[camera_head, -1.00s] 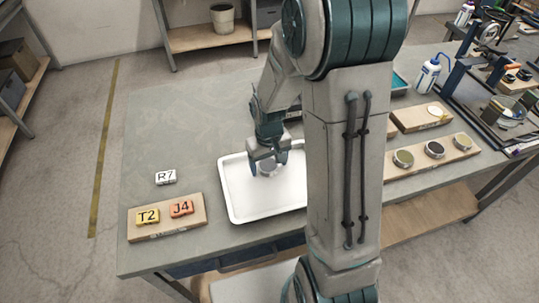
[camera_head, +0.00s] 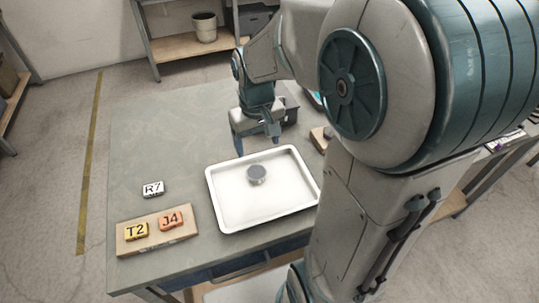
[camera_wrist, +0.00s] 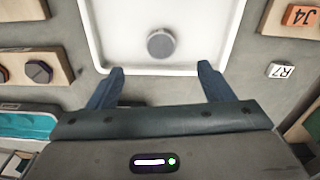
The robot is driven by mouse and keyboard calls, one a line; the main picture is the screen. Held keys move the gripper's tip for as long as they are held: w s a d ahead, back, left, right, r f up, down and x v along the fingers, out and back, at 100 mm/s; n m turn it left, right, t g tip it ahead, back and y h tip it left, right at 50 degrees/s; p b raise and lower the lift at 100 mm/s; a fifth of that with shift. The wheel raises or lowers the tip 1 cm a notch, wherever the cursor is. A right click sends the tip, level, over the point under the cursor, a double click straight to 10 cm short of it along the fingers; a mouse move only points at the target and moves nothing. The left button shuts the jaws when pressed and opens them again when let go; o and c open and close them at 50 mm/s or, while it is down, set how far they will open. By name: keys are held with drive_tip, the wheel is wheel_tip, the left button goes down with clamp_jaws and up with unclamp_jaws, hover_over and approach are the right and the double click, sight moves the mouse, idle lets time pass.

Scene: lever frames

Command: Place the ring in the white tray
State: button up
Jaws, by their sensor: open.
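The white tray (camera_head: 225,205) lies on the grey table, and its rim and floor also show in the wrist view (camera_wrist: 110,30). A small grey round piece (camera_head: 256,174), probably the ring, rests flat on the tray floor towards the far side. It also shows in the wrist view (camera_wrist: 160,43); I cannot make out a hole in it. My gripper (camera_head: 257,143) is open and empty, above and beyond the tray's far edge. In the wrist view its two blue fingers (camera_wrist: 161,70) are spread apart, with the grey piece ahead of them, touching neither.
A wooden board (camera_head: 185,235) with tags T2 (camera_head: 136,231) and J4 (camera_head: 171,220) lies left of the tray. Tag R7 (camera_head: 153,189) lies behind it. The table's far left is bare. My arm hides much of the table's right side.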

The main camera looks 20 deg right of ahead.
drive_tip(key=s+r+m+t, duration=0.1)
drive_tip(key=s+r, duration=0.3)
drive_tip(key=s, duration=0.7)
drive_tip(key=shift+s+t, duration=0.4)
drive_tip(key=shift+t, duration=0.3)
